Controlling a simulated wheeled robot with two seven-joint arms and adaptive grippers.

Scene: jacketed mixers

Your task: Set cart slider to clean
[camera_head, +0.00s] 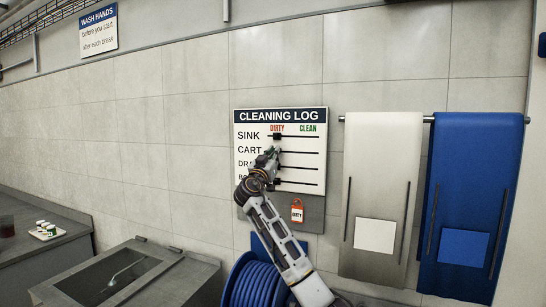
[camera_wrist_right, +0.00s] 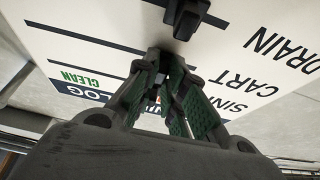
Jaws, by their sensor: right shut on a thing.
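The white CLEANING LOG board (camera_head: 322,146) hangs on the tiled wall, with DIRTY and CLEAN columns and rows including SINK and CART. It fills the upper right wrist view (camera_wrist_right: 225,62). My right gripper (camera_head: 274,151) is at the CART row, under the DIRTY heading. Its fingertips (camera_wrist_right: 166,56) are closed together on the cart slider knob, which they mostly hide. A dark knob (camera_wrist_right: 186,17) on the DRAIN row sits just beyond the fingertips. The sink slider (camera_head: 277,136) is also at the DIRTY end. My left gripper is out of view.
An orange DIRTY tag (camera_head: 297,211) hangs on a grey panel below the board. A blue hose reel (camera_head: 252,285) is below. The CLEAN end of the row is clear.

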